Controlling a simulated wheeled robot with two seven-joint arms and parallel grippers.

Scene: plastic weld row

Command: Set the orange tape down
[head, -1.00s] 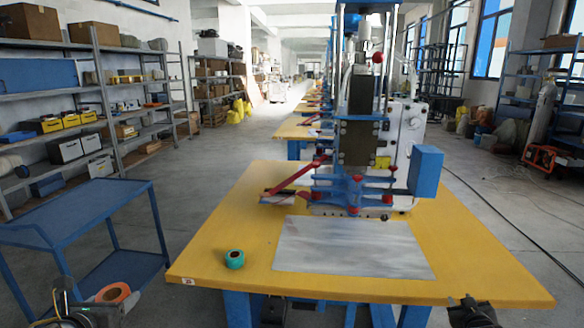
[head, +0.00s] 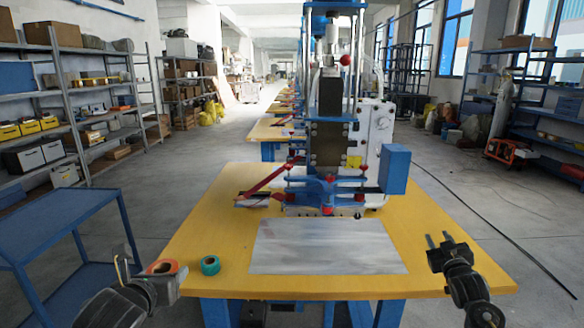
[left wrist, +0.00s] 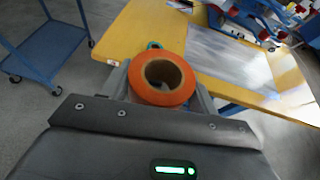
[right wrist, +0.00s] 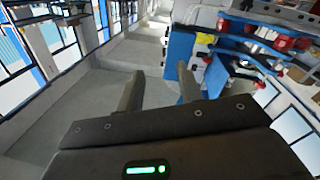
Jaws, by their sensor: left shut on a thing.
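The orange tape (head: 163,267) is a roll held by my left gripper (head: 150,280), near the front left edge of the yellow table (head: 215,235). In the left wrist view the orange tape (left wrist: 162,80) sits between the fingers, its hole facing the camera. I cannot tell whether it touches the table. A green tape roll (head: 210,265) lies on the table just right of the orange one; it also shows partly hidden in the left wrist view (left wrist: 154,45). My right gripper (head: 439,240) is open and empty near the table's right edge.
A metal sheet (head: 325,247) lies on the middle of the table. The blue welding machine (head: 325,170) stands behind it. A blue cart (head: 60,225) stands left of the table. The table's left part behind the tapes is clear.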

